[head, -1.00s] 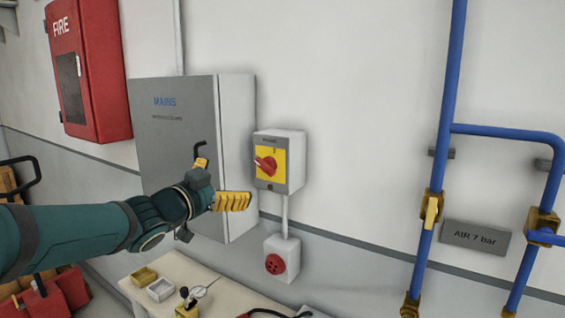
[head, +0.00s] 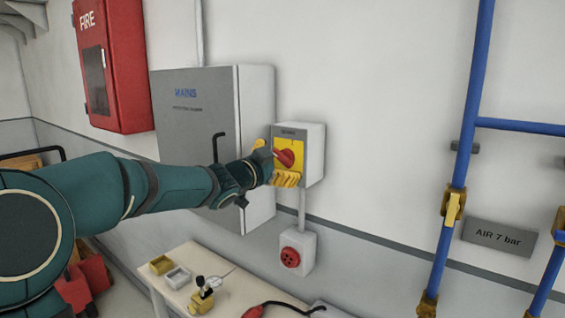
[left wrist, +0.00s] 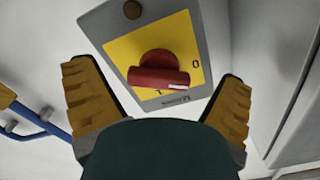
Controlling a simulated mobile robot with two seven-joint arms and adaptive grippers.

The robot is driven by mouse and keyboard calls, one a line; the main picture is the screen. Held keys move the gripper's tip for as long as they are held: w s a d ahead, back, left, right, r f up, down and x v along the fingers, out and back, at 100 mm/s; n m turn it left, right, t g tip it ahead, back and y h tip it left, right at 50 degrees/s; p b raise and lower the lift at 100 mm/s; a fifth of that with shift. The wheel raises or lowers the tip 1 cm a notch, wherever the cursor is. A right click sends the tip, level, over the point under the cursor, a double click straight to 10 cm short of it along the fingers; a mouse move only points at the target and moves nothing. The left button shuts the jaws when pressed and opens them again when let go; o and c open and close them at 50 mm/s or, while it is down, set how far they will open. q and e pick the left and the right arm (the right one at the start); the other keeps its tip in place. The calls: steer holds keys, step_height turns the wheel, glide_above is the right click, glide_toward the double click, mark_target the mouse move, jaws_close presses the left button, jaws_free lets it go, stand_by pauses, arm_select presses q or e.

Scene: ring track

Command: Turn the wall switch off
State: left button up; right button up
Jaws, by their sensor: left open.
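The wall switch (head: 313,152) is a grey box with a yellow plate and a red rotary knob (head: 287,158). In the left wrist view the knob (left wrist: 158,72) shows with its bar lying nearly crosswise and a white mark at its right end. An "O" is printed to the right of the knob, and another mark below is partly hidden. My left gripper (head: 272,163) is open in front of the switch. In the left wrist view its yellow fingers (left wrist: 158,100) stand on either side of the knob, apart from it. My right gripper is not in view.
A grey MAINS cabinet (head: 240,90) with a black handle stands left of the switch. A red socket (head: 291,257) is below. A bench (head: 225,290) with small items is at the bottom. Blue pipes (head: 470,100) run at the right. The wall between is bare.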

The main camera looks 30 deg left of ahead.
arm_select(q)
steer(key=shift+w, duration=0.8)
steer(key=shift+d, duration=0.1)
steer(key=c, duration=1.2)
steer(key=n+p, duration=0.2)
steer(key=p, duration=0.1)
steer(key=shift+r+n, duration=0.1)
steer(key=shift+n, duration=0.3)
steer(key=shift+d+n+p, duration=0.1)
steer(key=shift+n+p, duration=1.2)
steer(key=shift+n, duration=0.4)
